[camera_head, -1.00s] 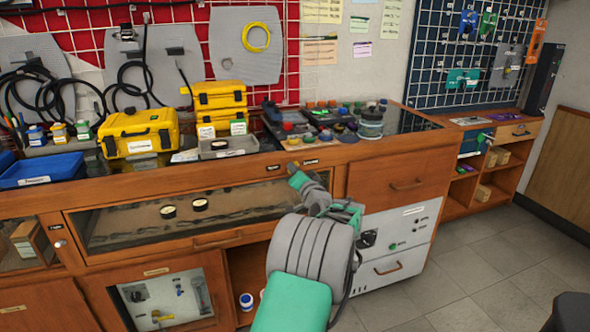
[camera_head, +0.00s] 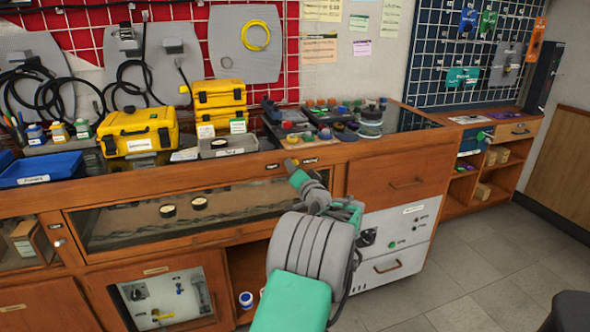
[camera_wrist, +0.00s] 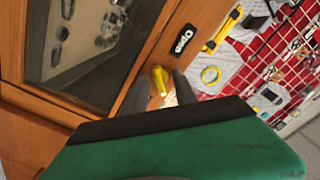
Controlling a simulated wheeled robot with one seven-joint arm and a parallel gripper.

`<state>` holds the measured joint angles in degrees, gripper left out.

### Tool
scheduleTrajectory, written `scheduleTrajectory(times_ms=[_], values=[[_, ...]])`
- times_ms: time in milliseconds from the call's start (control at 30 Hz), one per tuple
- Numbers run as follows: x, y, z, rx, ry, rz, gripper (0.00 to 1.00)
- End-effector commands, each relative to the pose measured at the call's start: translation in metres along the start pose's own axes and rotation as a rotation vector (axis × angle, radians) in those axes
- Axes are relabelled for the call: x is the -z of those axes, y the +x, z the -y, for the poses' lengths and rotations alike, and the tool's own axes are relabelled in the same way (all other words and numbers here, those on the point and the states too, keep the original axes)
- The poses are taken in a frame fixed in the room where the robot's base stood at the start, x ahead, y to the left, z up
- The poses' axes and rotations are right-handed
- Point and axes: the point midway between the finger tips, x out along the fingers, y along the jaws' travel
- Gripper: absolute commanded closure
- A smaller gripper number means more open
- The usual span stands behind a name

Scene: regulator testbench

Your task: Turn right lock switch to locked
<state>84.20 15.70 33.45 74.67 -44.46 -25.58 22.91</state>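The right lock switch (camera_head: 291,163) is a small yellow lever on the wooden front rail of the bench, between two small dark labels. In the wrist view its yellow lever (camera_wrist: 160,78) stands between my two dark fingertips. My gripper (camera_head: 297,174) is at the switch, and it also shows in the wrist view (camera_wrist: 160,92). The fingers are apart, one on each side of the lever, with a small gap visible on the right side. Whether the left finger touches it cannot be told. A black label reading "Open" (camera_wrist: 184,41) lies beside the lever; my gripper hides the switch base.
A glass-fronted display drawer (camera_head: 180,215) lies left of the switch. A wooden drawer (camera_head: 405,180) lies to the right. Yellow cases (camera_head: 140,133) and a grey tray (camera_head: 225,147) stand on the bench top above. The floor at right is mostly clear.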

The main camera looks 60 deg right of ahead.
Motion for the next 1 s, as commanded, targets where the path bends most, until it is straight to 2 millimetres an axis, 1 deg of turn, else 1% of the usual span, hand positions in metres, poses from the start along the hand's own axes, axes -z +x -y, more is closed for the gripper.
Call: scheduleTrajectory(times_ms=[67,133,300,400,467,567,867,933,967,1000], values=[[0.001,-0.007,0.0,-0.001,0.001,-0.001,0.66],[0.002,-0.018,0.0,-0.003,0.001,-0.002,0.66],[0.003,-0.054,0.0,-0.003,0.001,-0.003,0.66],[0.002,-0.07,0.0,-0.002,0.0,-0.003,0.66],[0.001,-0.075,0.0,-0.002,0.001,-0.002,0.66],[0.001,-0.078,0.0,0.0,0.0,-0.002,0.66],[0.001,-0.077,0.0,0.0,-0.001,0.0,0.66],[-0.003,-0.074,0.01,0.004,-0.008,0.017,0.66],[-0.007,-0.071,0.018,0.006,-0.016,0.034,0.66],[-0.017,-0.067,0.033,0.009,-0.031,0.068,0.66]])
